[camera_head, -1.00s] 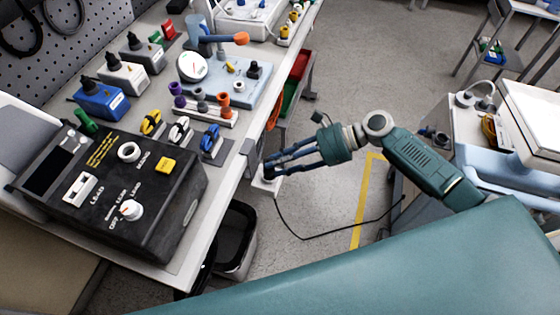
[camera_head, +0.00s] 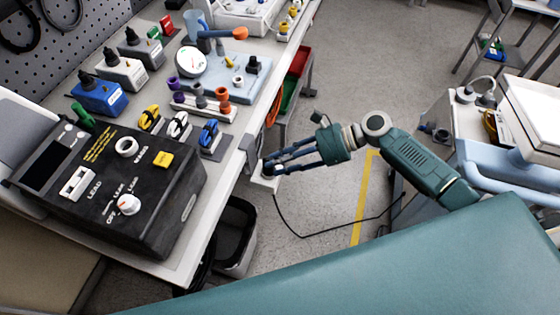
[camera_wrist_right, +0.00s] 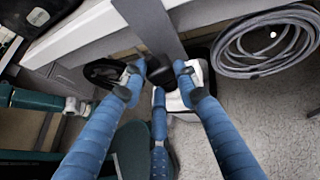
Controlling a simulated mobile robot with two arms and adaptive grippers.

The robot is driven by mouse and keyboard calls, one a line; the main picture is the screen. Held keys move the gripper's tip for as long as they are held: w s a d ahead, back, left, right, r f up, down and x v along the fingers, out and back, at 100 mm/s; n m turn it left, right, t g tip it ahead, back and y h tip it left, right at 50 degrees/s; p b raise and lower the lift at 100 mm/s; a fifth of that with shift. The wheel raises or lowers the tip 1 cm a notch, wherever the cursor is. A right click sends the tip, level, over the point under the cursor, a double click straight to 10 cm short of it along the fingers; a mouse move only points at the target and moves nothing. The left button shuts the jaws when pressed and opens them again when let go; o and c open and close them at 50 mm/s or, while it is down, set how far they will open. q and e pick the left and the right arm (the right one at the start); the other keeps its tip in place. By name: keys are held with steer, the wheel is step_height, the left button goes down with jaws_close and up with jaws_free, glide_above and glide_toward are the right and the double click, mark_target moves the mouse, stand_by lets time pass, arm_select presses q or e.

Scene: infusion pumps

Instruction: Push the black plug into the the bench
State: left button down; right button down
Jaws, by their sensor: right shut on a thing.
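My right gripper (camera_head: 270,167) is at the side of the white bench (camera_head: 196,245), below the bench top. Its blue fingers reach left to a small white box (camera_head: 263,184) under the bench edge. In the right wrist view, the fingertips (camera_wrist_right: 158,80) close around a dark thing, which looks like the black plug (camera_wrist_right: 158,68), in front of the white box (camera_wrist_right: 188,95). A thin black cable (camera_head: 300,236) hangs from near the fingertips and loops right over the floor. The fingers hide much of the plug; I cannot tell how deep it sits. My left gripper is out of view.
A black control box (camera_head: 150,215) and several coloured connectors stand on the bench top. A black bin (camera_head: 236,235) stands below the fingers. A grey coiled cable (camera_wrist_right: 262,45) hangs close by in the right wrist view.

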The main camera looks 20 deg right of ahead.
steer(key=shift+s+f, duration=0.25)
steer(key=shift+f, duration=0.25)
steer(key=shift+s+f, duration=0.2)
steer(key=shift+f, duration=0.25)
steer(key=c, duration=1.3)
jaws_free()
steer(key=shift+c, duration=0.2)
steer(key=shift+o, duration=0.6)
steer(key=shift+w, duration=0.2)
steer(key=shift+w+r, duration=0.2)
steer(key=shift+w, duration=0.1)
